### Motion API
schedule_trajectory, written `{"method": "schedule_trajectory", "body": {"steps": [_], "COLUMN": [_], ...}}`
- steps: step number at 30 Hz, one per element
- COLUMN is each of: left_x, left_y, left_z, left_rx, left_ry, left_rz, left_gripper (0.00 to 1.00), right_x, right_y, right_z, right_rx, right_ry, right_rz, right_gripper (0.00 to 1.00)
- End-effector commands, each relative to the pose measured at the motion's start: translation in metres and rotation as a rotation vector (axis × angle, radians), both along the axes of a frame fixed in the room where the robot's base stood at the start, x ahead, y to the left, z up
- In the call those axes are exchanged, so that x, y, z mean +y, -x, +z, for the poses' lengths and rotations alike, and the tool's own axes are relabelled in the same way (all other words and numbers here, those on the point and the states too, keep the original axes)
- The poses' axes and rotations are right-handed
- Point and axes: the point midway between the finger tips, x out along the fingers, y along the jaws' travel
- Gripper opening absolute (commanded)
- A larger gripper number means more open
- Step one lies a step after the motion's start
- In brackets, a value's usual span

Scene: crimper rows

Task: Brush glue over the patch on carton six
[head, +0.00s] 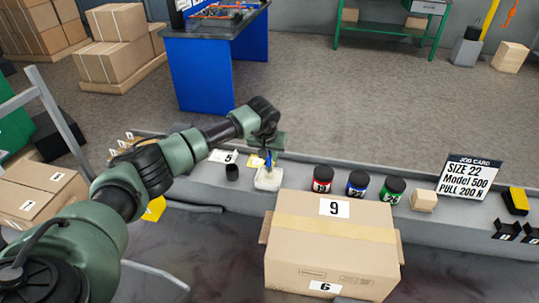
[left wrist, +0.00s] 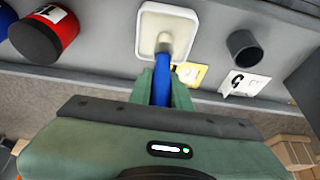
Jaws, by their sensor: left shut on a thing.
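My left gripper (head: 267,151) is shut on the blue handle of a brush (head: 268,162); the brush also shows in the left wrist view (left wrist: 163,85). The brush points down into a white square dish (head: 267,181), which shows in the left wrist view (left wrist: 148,22) with a pale inside. The brush tip meets the dish's middle; whether it touches the bottom is unclear. A brown carton (head: 333,250) stands closed in front of the ledge, with a tape strip across its top, a 9 label on top and a 6 label low on its front. No distinct patch is clear. My right gripper is out of view.
On the grey ledge (head: 446,229) stand red (head: 322,180), blue (head: 357,184) and green (head: 392,190) jars, a small wooden block (head: 424,201) and a job card (head: 470,182). A dark cup (head: 232,172) and a 5 card (head: 223,156) are left of the dish.

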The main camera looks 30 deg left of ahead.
Motion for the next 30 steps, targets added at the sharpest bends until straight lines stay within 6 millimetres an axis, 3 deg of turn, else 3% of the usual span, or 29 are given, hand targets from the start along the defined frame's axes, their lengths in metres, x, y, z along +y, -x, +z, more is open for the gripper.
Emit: {"method": "schedule_trajectory", "body": {"steps": [30], "left_x": [0.0003], "left_y": [0.0002], "left_z": [-0.0087], "left_rx": [0.0], "left_ry": [0.0], "left_rz": [0.0], "left_gripper": [0.0], "right_x": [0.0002], "right_y": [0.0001], "right_z": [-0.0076], "right_rx": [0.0], "right_ry": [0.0], "right_rz": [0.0], "right_gripper": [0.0]}}
